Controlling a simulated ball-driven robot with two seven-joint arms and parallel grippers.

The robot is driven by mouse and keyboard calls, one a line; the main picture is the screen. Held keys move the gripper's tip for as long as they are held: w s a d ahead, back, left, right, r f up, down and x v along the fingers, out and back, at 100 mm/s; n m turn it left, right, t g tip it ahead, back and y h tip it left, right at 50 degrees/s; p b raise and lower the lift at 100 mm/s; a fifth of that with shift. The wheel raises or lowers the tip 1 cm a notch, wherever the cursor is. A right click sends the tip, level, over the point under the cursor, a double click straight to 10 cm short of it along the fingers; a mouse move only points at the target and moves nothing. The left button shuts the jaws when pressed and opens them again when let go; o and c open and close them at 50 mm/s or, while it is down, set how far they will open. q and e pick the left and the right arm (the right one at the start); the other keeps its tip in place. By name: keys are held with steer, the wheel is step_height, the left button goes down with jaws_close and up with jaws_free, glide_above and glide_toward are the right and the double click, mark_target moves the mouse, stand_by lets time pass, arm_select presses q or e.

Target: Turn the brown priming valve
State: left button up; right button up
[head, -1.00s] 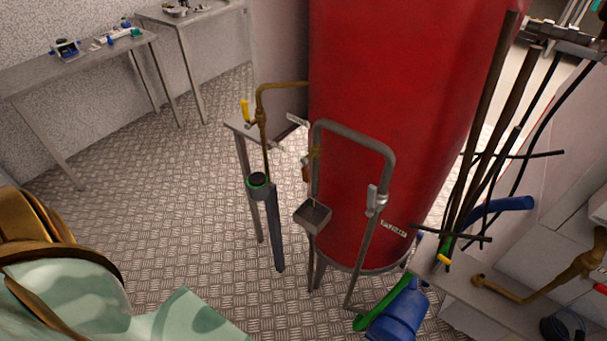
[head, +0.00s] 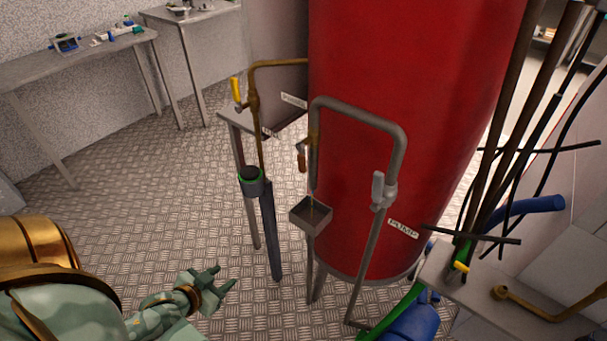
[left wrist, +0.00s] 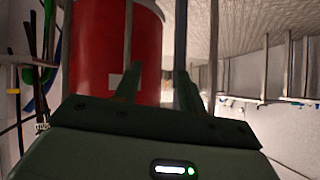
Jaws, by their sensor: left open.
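The brown valve handle (head: 302,159) hangs on a brass fitting at the left side of the grey bent pipe (head: 355,113), in front of the red tank (head: 400,60). A small grey open box (head: 311,214) sits just below it. My left gripper (head: 224,277) is open and empty, low and to the left of the valve, well apart from it. In the left wrist view, its two fingers (left wrist: 155,90) point toward the red tank (left wrist: 118,50). I cannot make out the brown handle there. My right gripper is in neither view.
A yellow-handled brass pipe (head: 236,90) and a dark upright tube (head: 270,230) stand left of the valve. A grey-handled valve (head: 380,190) is on the right. Dark hoses (head: 490,150) crowd the far right. The patterned floor (head: 190,190) at left is clear.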

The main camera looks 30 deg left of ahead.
arm_select(q)
steer(key=w+d+r+t+h, duration=0.15)
steer(key=w+r, duration=0.25)
steer(key=r, duration=0.4)
steer(key=w+d+r+t, duration=0.2)
steer(key=w+r+t, duration=0.15)
steer(key=r, duration=0.45)
steer(key=t+h, duration=0.2)
glide_toward(300, 161)
steer(key=shift+n+y, duration=0.4)
steer(key=shift+y, duration=0.05)
steer(key=w+b, duration=0.1)
steer(key=w, duration=0.2)
steer(key=w+b, duration=0.1)
steer(key=w, duration=0.2)
steer(key=w+d+b, duration=0.1)
steer(key=w+b, duration=0.1)
steer(key=w, duration=0.1)
steer(key=shift+w+f, duration=0.3)
steer(key=shift+w, duration=0.05)
steer(key=shift+w+r, duration=0.15)
steer(key=shift+w, duration=0.35)
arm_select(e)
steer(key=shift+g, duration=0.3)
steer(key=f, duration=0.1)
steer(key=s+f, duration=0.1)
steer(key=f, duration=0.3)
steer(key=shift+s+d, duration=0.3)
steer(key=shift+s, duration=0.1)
